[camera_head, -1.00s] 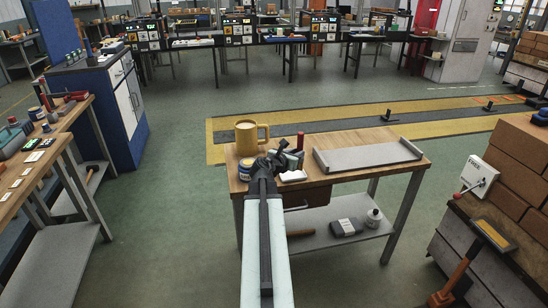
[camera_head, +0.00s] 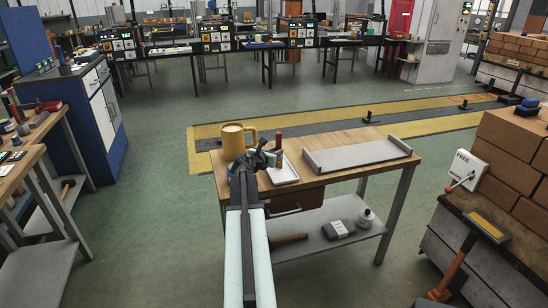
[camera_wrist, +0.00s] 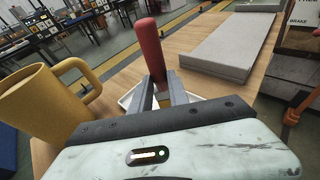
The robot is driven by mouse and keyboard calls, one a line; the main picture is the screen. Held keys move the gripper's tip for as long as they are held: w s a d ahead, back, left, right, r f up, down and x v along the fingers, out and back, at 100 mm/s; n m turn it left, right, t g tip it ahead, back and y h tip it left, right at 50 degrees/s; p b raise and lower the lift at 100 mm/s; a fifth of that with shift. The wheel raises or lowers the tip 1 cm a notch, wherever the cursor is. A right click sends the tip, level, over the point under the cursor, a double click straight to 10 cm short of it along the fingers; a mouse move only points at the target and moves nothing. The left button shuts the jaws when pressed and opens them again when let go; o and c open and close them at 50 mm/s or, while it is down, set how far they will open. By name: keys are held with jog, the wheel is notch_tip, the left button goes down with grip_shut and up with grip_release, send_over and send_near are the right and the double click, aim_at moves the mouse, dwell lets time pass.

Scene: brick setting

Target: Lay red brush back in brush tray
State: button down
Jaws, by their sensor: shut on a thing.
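The red brush (camera_head: 278,139) stands roughly upright at my gripper (camera_head: 268,155), above the workbench. In the wrist view its red handle (camera_wrist: 150,48) rises between my two fingers (camera_wrist: 160,92), which are shut on it. Its lower end is hidden by the fingers and gripper body. A shallow white tray (camera_head: 284,172) lies on the bench just below and beside my gripper. A long grey tray (camera_head: 345,156) with raised ends lies to the right on the same bench, apart from my gripper. I cannot tell which is the brush tray.
A yellow mug (camera_head: 233,142) stands close left of my gripper; it looms at the left in the wrist view (camera_wrist: 45,105). The wooden bench top (camera_head: 310,183) is bare in front of the grey tray. A lower shelf (camera_head: 320,225) holds a few items. Stacked boxes stand right.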

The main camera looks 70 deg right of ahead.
jog(key=shift+w, duration=0.1)
jog(key=c, duration=1.3)
grip_release()
jog(key=shift+o, duration=0.2)
jog(key=shift+r, duration=0.15)
jog(key=p+v, duration=0.3)
jog(key=v, duration=0.9)
jog(key=shift+w+a, duration=0.1)
jog(key=shift+w, duration=0.05)
